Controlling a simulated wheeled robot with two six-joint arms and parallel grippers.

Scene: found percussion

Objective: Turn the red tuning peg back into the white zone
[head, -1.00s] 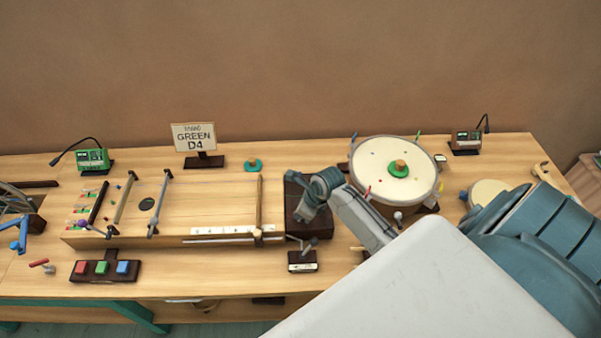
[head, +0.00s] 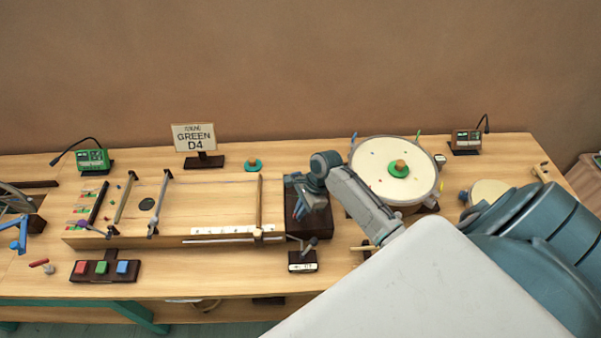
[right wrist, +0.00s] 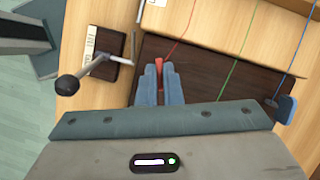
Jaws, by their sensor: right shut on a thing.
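In the right wrist view the red tuning peg (right wrist: 159,63) shows as a narrow red piece between the blue fingertips of my right gripper (right wrist: 161,74). The gripper is shut on it, and the fingers hide most of the peg. A red string runs up from it. The peg sits at the dark end block (right wrist: 210,62) of the stringed board. In the head view my right gripper (head: 299,211) is over that block (head: 320,224), where the peg cannot be made out. I cannot make out the peg's white zone. My left gripper is not in view.
A blue peg (right wrist: 287,108) stands to the right on the block; green and blue strings run beside the red one. A crank with a dark knob (right wrist: 68,85) is close on the left. A round drum (head: 375,165) stands right of my arm.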

